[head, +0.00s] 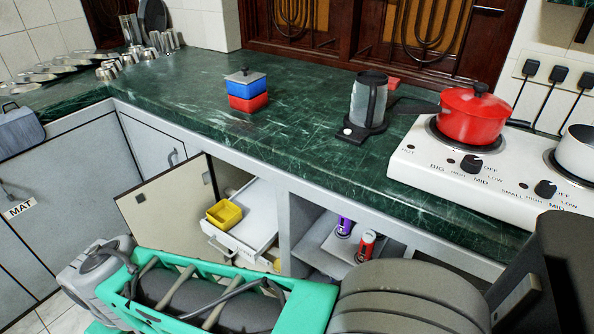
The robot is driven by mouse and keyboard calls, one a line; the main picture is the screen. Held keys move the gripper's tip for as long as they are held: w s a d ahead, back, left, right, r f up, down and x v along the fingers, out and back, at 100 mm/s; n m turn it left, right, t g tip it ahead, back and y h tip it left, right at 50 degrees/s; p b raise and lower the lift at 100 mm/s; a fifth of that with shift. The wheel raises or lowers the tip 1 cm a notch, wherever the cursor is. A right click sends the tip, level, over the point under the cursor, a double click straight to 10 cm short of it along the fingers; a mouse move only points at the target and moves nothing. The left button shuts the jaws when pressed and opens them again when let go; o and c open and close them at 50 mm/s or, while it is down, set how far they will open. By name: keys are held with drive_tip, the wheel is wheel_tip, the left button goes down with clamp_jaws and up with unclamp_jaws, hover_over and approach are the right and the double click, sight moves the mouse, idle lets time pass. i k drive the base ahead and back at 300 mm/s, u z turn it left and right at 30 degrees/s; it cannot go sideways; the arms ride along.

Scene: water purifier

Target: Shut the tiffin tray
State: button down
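The white pull-out tray (262,217) in the open lower cabinet appears to be the tiffin tray. It is pulled out, with a handle and small unreadable lettering on its front. A yellow open box (224,214) sits in it near the front left. Part of another yellow thing shows below the tray. My arm's grey and teal links cross the bottom of the head view, in front of the cabinets. The fingertips of my gripper are not visible, so its state does not show. A stacked blue and red lidded box (246,91) stands on the counter above.
The cabinet door (165,208) hangs open left of the tray. To the right, an open shelf (328,250) holds a purple can (344,226) and a red can (366,245). The green counter (310,140) holds a kettle (369,100) and a stove (480,165) with a red pot (472,114).

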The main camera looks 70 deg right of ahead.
sight(251, 236)
drive_tip(key=z, duration=0.35)
drive_tip(key=i, duration=0.95)
drive_tip(key=u, duration=0.2)
